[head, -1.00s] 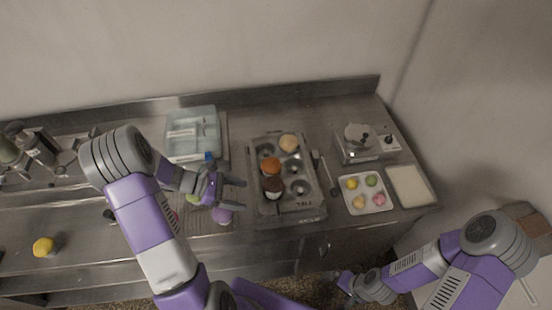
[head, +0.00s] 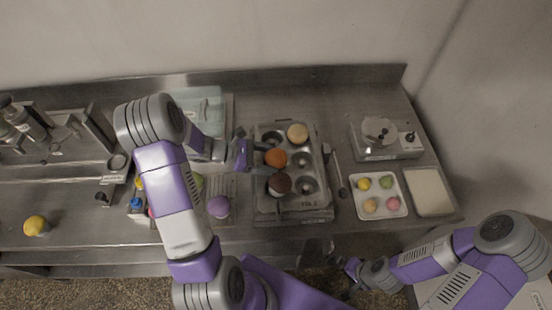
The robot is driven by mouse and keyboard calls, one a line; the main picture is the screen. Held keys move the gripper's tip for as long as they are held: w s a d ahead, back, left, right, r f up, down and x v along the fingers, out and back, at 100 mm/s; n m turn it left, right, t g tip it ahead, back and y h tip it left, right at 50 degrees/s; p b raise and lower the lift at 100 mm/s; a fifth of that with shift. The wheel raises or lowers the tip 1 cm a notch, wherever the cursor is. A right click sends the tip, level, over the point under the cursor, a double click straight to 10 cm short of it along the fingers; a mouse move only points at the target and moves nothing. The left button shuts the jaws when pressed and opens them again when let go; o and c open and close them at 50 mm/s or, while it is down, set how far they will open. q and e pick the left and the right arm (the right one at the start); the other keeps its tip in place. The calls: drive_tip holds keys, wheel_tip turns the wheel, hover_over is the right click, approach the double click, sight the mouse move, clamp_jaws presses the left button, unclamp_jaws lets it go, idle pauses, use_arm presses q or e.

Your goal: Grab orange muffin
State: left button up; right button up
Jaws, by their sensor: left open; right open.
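The orange muffin (head: 276,158) sits in the left column of the metal muffin tin (head: 312,200), in the middle row. A dark brown muffin (head: 279,184) sits just in front of it, and a pale tan muffin (head: 297,133) sits at the back right of the tin. My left gripper (head: 254,150) is open and empty, just left of the orange muffin, with its fingers pointing right over the tin's left edge. Whether the fingers touch the muffin is unclear. My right gripper (head: 338,268) is open and empty, low in front of the counter.
A white tray with several coloured balls (head: 378,194) lies right of the tin, with a white board (head: 428,190) beside it. A scale (head: 385,138) stands behind them. A purple item (head: 219,207) lies left of the tin. A yellow lemon-like item (head: 36,225) is far left.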

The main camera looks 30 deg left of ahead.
use_arm(q)
drive_tip(key=shift+d, duration=0.1)
drive_tip(key=shift+w, duration=0.1)
drive_tip(key=c, duration=0.4)
